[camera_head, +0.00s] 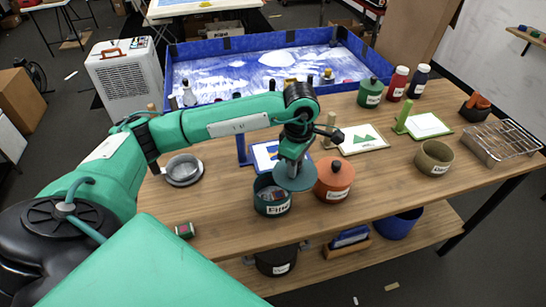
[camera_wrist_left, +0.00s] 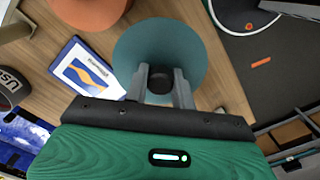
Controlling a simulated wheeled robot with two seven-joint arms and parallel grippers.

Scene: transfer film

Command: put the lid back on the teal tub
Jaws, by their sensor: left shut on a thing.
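The teal tub (camera_head: 272,203) stands open on the wooden table, with small items visible inside and a label on its front. My left gripper (camera_head: 295,158) is shut on the knob of the flat round teal lid (camera_head: 294,180). The lid is held up, off to the right of the tub's opening and overlapping its right rim in the head view. In the left wrist view the lid (camera_wrist_left: 145,48) hangs below the fingers (camera_wrist_left: 160,85), with its dark knob between them. I cannot pick out the tub in that view. My right gripper is not in view.
An orange lidded tub (camera_head: 334,182) stands close to the right of the held lid. A grey round dish (camera_head: 183,168) sits to the left, an olive bowl (camera_head: 434,158) to the right. The table's front edge is near.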

